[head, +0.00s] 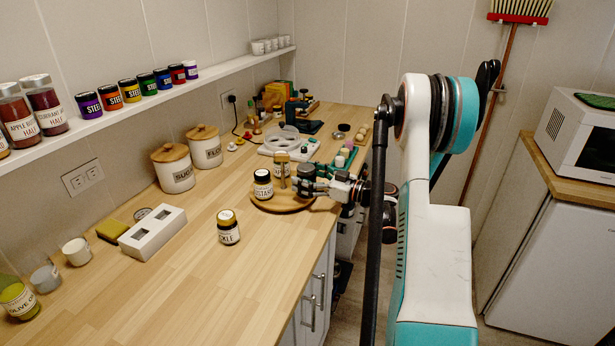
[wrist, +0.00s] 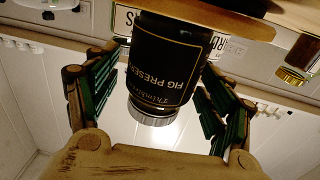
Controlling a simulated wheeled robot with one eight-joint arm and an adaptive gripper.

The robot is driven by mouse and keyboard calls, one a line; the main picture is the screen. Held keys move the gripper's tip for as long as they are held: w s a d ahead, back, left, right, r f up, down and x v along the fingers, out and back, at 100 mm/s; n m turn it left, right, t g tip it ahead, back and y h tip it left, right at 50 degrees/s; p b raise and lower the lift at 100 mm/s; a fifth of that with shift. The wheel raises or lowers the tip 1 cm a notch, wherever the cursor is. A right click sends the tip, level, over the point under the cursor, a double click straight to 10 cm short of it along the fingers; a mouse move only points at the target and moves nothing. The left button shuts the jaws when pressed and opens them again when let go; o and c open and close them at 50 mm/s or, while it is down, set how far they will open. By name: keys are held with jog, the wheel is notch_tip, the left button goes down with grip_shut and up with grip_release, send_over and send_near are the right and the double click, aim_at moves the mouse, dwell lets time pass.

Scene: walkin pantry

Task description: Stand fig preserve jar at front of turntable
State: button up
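The fig preserve jar (wrist: 165,65), with a black label and pale lid, is between the fingers of my gripper (wrist: 162,60) in the wrist view. That view is upside down, so the jar is upright. The right fingers come close to the jar's side; a narrow gap shows at the left. Firm contact cannot be made out. The jar's base overlaps the wooden turntable (wrist: 245,25); whether it rests there is unclear. In the head view my gripper (head: 305,182) is at the right edge of the turntable (head: 283,206); I cannot clearly make out the fig jar there.
A mustard jar (head: 263,185) and another gold-lidded jar (head: 281,163) stand on the turntable. Canisters (head: 174,169), a white block (head: 153,232) and a pale tray (head: 290,144) are nearby.

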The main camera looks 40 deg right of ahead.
jog(key=shift+a+f, duration=0.4)
jog(key=shift+f, duration=0.4)
jog(key=shift+s+d, duration=0.1)
jog(key=shift+s, duration=0.1)
jog(key=shift+d+f, duration=0.2)
jog(key=shift+f, duration=0.05)
jog(key=r+v, duration=0.2)
jog(key=v, duration=0.9)
jog(key=shift+s+d, duration=0.3)
